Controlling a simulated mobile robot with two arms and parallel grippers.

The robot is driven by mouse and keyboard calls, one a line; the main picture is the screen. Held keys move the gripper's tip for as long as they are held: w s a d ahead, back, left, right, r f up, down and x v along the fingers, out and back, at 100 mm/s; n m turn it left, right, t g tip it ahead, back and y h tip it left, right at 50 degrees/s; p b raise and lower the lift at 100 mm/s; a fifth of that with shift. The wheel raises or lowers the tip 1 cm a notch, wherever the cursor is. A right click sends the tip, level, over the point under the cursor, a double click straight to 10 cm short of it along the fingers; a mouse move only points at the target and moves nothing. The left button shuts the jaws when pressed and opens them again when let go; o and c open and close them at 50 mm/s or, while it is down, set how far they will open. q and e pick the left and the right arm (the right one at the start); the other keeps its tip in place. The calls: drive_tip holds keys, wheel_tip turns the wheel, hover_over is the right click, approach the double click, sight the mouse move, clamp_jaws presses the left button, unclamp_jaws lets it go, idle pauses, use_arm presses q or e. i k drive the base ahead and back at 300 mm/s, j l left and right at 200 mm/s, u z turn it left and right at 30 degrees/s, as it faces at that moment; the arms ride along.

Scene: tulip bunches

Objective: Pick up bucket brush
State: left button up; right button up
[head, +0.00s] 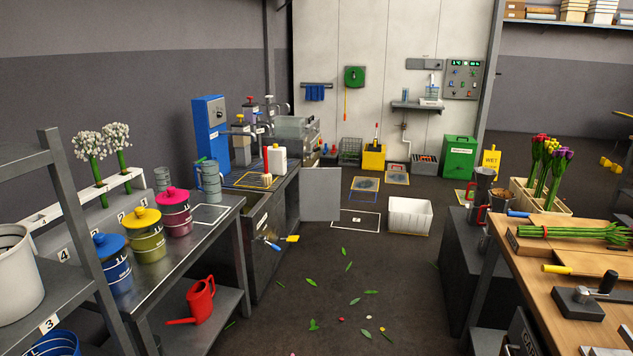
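No thing in the head view is clearly marked as the bucket brush. A small tan object (267,180), possibly bristles, lies by the yellow-outlined mat (240,183) on the sink counter; it is too small to tell for sure. A tool with a blue handle and a yellow end (291,238) shows at the front of the dark cabinet below; whether it is a brush I cannot tell. Neither of my grippers shows in this view.
A metal bench (215,226) with lidded pots stands at left; a wooden workbench (585,236) with tulip bunches stands at right. A white bin (409,216) is on the floor between. The floor aisle (330,300) is open, with scattered leaves. A grey panel (321,194) stands beside the cabinet.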

sight(266, 177)
drive_tip(key=i+z, duration=0.35)
drive_tip(key=i, duration=2.2)
